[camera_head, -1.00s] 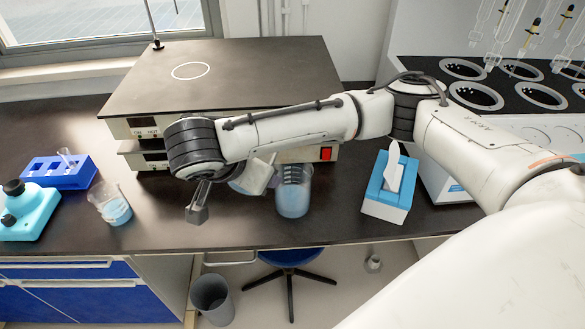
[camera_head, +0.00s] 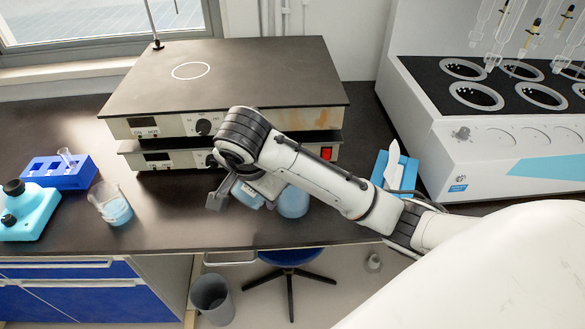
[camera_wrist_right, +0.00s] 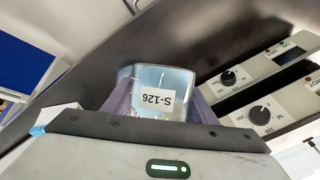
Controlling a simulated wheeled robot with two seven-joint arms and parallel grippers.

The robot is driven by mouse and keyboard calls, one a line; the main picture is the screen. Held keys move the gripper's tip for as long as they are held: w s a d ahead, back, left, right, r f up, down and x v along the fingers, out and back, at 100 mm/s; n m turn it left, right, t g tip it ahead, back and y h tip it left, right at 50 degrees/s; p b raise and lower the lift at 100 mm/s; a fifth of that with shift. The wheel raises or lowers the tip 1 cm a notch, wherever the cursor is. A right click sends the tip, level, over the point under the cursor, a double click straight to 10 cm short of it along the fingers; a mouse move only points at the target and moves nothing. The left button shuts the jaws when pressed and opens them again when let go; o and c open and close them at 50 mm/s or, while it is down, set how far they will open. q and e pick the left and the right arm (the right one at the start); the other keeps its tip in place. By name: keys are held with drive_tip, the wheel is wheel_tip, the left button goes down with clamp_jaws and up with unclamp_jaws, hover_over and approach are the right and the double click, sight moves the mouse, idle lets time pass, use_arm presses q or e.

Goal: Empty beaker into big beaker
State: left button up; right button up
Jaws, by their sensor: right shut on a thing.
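My right gripper (camera_head: 232,194) is shut on a small beaker (camera_head: 247,195). In the right wrist view the small beaker (camera_wrist_right: 158,78) is light blue, carries an upside-down label "S-126" and sits between the fingers (camera_wrist_right: 160,108). The big beaker (camera_head: 293,203) stands on the bench just right of the held beaker, with blue content; my right arm hides its upper part. The held beaker is close to it, but I cannot tell whether they touch or how far the held one is tilted. My left gripper is out of view.
Another beaker (camera_head: 113,208) with blue liquid stands on the left of the bench, near a blue rack (camera_head: 60,173) and a turquoise device (camera_head: 30,212). Stacked hot plates (camera_head: 220,85) stand behind. A tissue box (camera_head: 383,170) and a white multi-well machine (camera_head: 480,155) are at right.

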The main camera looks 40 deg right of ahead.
drive_tip(key=shift+d, duration=0.1)
drive_tip(key=shift+f+y, duration=0.2)
drive_tip(key=shift+y, duration=0.2)
drive_tip(key=shift+f+y, duration=0.15)
drive_tip(key=shift+y, duration=0.35)
drive_tip(key=shift+a+r+g+y, duration=0.3)
drive_tip(key=shift+y, duration=0.1)
drive_tip(key=shift+r+m+y, duration=0.2)
drive_tip(key=shift+m+y, duration=0.1)
drive_tip(key=shift+y, duration=0.1)
drive_tip(key=shift+d+r+y, duration=0.25)
drive_tip(key=shift+d+y, duration=0.1)
drive_tip(key=shift+y, duration=0.05)
